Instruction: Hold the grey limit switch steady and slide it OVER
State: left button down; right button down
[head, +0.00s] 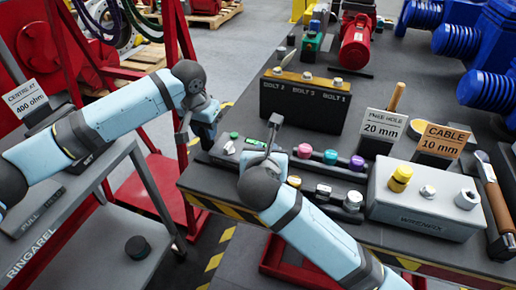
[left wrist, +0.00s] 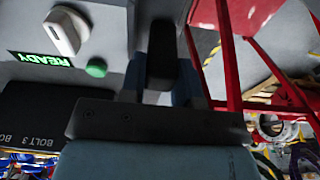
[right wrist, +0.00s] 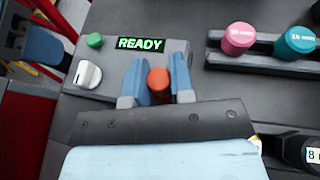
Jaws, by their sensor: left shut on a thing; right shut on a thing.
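My left gripper (head: 204,122) is at the table's left edge, beside the small grey panel. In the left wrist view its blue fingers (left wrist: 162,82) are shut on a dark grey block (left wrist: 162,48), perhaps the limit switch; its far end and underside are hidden. My right gripper (head: 268,142) is over the panel. In the right wrist view its fingers (right wrist: 157,82) are shut on an orange-red cylinder (right wrist: 158,80); whether this is fixed to the panel I cannot tell. The panel (right wrist: 112,75) has a lit READY display (right wrist: 141,44), a green button (right wrist: 95,41) and a white knob (right wrist: 88,74).
Behind stands a dark BOLT block (head: 305,108). Coloured caps sit in a dark rack (head: 335,170) right of the right gripper. A grey box (head: 420,208) and the CABLE sign (head: 440,141) are farther right. A grey cart (head: 75,225) stands left, across a gap.

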pick_arm(q)
jog(key=shift+a+f, duration=0.2)
jog(key=shift+f, duration=0.05)
pick_arm(e)
jog(key=shift+d, duration=0.15)
pick_arm(q)
jog(key=shift+r, duration=0.1)
pick_arm(e)
jog(key=c, duration=1)
grip_release()
jog(key=shift+s, duration=0.1)
pick_arm(q)
jog(key=shift+w, duration=0.15)
pick_arm(e)
jog(key=v, duration=1.2)
jog(key=shift+r, duration=0.1)
pick_arm(q)
jog(key=shift+r, duration=0.1)
jog(key=c, duration=0.8)
grip_release()
